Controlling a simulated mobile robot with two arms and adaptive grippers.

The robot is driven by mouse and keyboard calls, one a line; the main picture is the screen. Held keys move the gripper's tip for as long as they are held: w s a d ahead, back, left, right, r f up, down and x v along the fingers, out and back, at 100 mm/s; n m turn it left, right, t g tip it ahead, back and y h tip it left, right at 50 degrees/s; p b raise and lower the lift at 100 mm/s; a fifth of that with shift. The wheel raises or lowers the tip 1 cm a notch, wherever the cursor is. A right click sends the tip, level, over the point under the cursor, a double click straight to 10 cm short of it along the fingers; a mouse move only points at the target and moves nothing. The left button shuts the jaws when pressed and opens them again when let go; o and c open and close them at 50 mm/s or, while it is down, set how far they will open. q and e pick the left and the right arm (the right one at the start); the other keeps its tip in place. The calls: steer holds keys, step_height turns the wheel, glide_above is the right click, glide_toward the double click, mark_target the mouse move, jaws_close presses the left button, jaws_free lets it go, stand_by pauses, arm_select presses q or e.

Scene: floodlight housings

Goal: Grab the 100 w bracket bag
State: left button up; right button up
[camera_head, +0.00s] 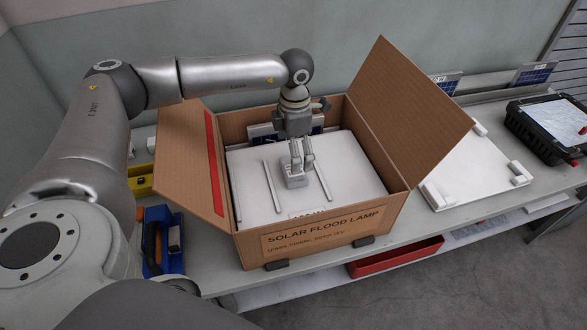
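An open cardboard box (320,238) marked "SOLAR FLOOD LAMP" stands on the bench, its flaps spread. Inside is a white panel-like insert (345,170) with thin raised strips. A partly hidden label, perhaps "100 W", shows near the front wall. A small grey block-like item (296,181) sits in the middle of the insert; I cannot tell whether it is the 100 W bracket bag. My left gripper (301,164) points down into the box with its fingertips at this item. Whether they are closed on it is unclear. My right gripper is not in view.
A blue solar panel (265,132) shows at the box's back. A white panel with corner blocks (470,172) and a black case (550,125) lie to the right. A blue tool holder (163,240) is at left; a red tray (395,258) is below the bench top.

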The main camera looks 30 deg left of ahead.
mark_target(297, 180)
arm_select(q)
steer(key=shift+w+f+p, duration=0.1)
steer(key=shift+f+p, duration=0.3)
steer(key=shift+f, duration=0.3)
steer(key=f, duration=0.2)
steer(key=f+p, duration=0.1)
steer(key=shift+a+f, duration=0.2)
steer(key=shift+f, duration=0.55)
steer(key=shift+c, duration=0.3)
steer(key=c, duration=0.9)
steer(key=shift+r, duration=0.2)
